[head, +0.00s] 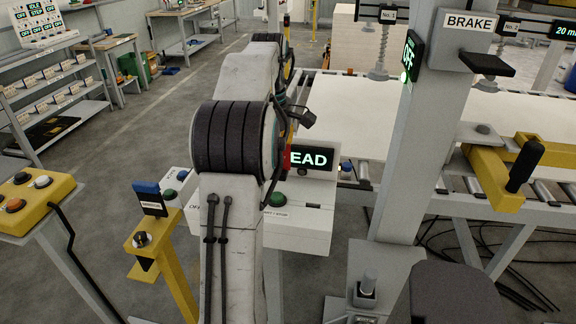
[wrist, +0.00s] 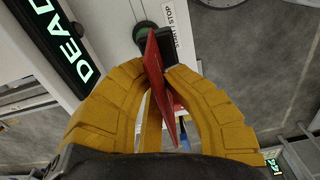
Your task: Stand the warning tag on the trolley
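A thin red plate, which looks like the warning tag (wrist: 166,92), stands edge-on between the yellow fingers of my gripper (wrist: 160,70) in the wrist view. The fingertips close on it from both sides. In the head view only a small red part of the tag (head: 287,158) shows beside my arm, in front of a display reading "EAD". My arm hides most of my gripper there. I cannot tell for sure which thing is the trolley. A grey post (head: 415,150) with a "BRAKE" label stands at the right.
A white control box (head: 305,218) with a green button sits just below the display, close to my gripper. A yellow stand (head: 160,255) and a yellow button panel (head: 30,200) are at left. A pale sheet (head: 350,105) lies on the roller table. A yellow clamp (head: 500,178) juts out at right.

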